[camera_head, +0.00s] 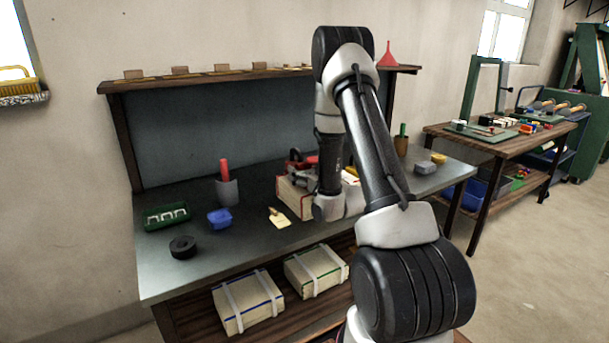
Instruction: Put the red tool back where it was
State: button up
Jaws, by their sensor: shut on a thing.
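My gripper (301,172) is partly hidden behind my own wrist and forearm, over the middle of the workbench. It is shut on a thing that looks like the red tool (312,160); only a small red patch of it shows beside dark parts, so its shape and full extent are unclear. A pale box with red edging (292,197) stands just below; I cannot tell whether the gripper or tool touches it. Another red upright piece (225,170) stands in a grey cup (227,192) at the left of the bench.
The workbench (190,268) carries a green tray (166,216), a blue container (219,219), a black ring (182,247) and a tan tag (279,217). A cup with a green piece (402,140) and a yellow block (438,158) are at right. The front left is mostly clear.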

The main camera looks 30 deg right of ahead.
jog(key=shift+f, duration=0.5)
jog(key=shift+f, duration=0.15)
jog(key=o, duration=1.9)
jog(key=shift+f, duration=0.1)
